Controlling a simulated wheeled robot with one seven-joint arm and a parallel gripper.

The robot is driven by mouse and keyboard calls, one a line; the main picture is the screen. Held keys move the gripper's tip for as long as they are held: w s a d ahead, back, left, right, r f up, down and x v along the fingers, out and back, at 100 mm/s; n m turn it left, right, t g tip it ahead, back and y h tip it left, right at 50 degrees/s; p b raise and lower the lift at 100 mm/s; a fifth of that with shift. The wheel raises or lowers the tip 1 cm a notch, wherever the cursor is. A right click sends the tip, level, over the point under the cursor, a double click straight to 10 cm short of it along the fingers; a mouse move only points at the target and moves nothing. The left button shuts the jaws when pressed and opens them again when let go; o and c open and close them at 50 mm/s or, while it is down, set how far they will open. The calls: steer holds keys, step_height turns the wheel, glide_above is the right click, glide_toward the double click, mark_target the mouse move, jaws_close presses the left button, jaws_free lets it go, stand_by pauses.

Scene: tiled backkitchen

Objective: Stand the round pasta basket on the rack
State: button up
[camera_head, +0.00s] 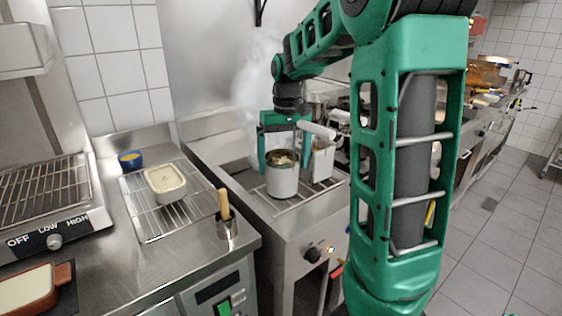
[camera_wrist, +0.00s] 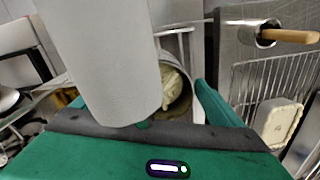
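The round pasta basket (camera_head: 283,184) is a pale grey cylinder with yellowish food inside. In the head view it is upright over the wire grid of the steel cooker, and its open top also shows in the wrist view (camera_wrist: 187,103). My gripper (camera_head: 285,163) is above it, pointing down, with its fingers spread to either side of the rim. A narrow gap shows by the right finger; contact on the left is unclear. A wire rack (camera_head: 146,225) lies on the left counter and shows at the right of the wrist view (camera_wrist: 245,85).
A square basket (camera_head: 322,160) is beside the round one. A pale cylinder (camera_wrist: 100,60) blocks much of the wrist view.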

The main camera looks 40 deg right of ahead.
steer(key=shift+r, duration=0.1)
step_height(320, 180, up, 12)
steer(key=shift+d, duration=0.2)
stand_by(0.5)
stand_by(0.3)
